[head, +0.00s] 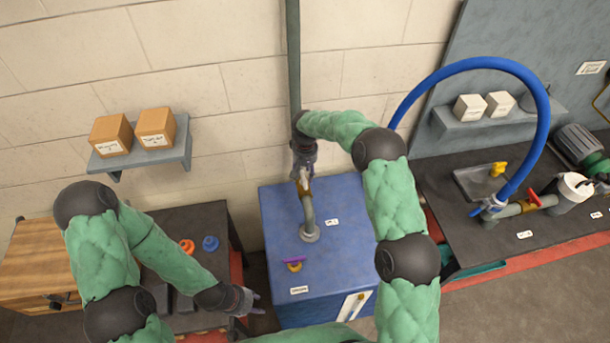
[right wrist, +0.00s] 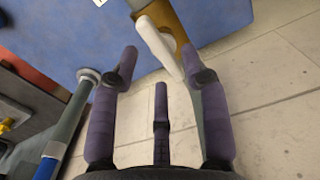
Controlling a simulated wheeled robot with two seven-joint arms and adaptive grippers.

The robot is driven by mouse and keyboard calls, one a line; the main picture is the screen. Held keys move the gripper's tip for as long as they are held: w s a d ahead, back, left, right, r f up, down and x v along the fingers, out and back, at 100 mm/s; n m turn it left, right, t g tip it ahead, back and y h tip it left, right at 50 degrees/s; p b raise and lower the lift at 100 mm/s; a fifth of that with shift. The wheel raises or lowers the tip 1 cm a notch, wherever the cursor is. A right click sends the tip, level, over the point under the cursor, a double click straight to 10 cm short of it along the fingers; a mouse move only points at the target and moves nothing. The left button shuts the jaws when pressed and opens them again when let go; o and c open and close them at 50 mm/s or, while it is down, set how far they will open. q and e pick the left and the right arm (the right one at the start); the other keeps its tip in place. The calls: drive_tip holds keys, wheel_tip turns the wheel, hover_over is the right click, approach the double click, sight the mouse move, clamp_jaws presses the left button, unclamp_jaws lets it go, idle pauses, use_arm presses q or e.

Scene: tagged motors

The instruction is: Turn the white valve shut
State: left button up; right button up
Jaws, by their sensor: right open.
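The white valve's lever (right wrist: 158,45) and its brass body (right wrist: 175,18) show in the right wrist view. The lever slants between my right gripper's fingertips (right wrist: 159,62), its lower end close to the right-hand fingertip; I cannot tell whether they touch. The gripper is open around it. In the head view, my right gripper (head: 303,163) is just above the brass valve body (head: 304,187) on the grey pipe over the blue cabinet, and partly hides the lever. My left gripper (head: 240,299) is low beside the dark table, apart from the valve; its jaws are unclear.
A grey vertical pipe (head: 293,50) runs up the wall. A dark bench (head: 460,225) on the right holds a blue hose (head: 545,115) and a red-handled valve (head: 534,197). A shelf (head: 150,155) with two boxes is on the left.

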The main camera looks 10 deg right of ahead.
drive_tip(key=shift+f, duration=1.1)
clamp_jaws()
